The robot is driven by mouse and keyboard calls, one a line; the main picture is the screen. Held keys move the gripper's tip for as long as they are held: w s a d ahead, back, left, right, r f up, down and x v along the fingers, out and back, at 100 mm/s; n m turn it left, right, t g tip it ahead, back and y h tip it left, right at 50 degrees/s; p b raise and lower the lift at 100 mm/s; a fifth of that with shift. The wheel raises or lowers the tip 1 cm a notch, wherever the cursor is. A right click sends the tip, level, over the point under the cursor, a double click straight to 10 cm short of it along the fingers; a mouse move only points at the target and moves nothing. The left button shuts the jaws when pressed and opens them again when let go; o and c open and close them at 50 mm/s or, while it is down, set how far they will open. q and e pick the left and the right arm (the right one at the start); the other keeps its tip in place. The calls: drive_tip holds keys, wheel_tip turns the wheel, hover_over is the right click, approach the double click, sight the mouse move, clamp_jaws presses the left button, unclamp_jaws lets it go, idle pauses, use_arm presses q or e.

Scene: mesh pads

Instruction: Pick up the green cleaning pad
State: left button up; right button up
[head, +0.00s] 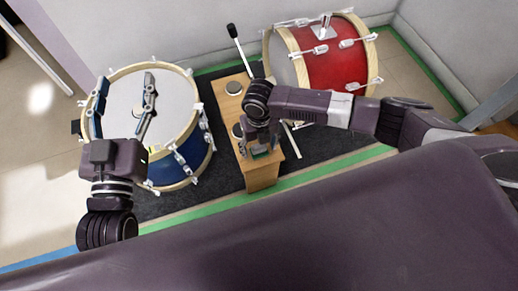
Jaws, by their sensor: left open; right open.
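A small green patch, likely the green cleaning pad (259,152), shows at the near part of a wooden bench (262,180), directly below my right gripper (260,146). The gripper hides most of it, and I cannot tell whether they touch. My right gripper points down over the bench and is open, its fingers hardly visible. My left gripper (127,88) is open and empty, its two fingers spread above the white head of the blue drum (180,160).
Round pads or discs lie on the bench, one at the far end (234,88) and one left of my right gripper (238,130). A red drum (340,65) stands behind on the right. A black-headed stick (237,42) rises behind the bench. Dark carpet (320,148) lies right of the bench.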

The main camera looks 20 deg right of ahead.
drive_tip(key=c, duration=1.2)
drive_tip(key=shift+r, duration=0.1)
drive_tip(key=shift+c, duration=0.3)
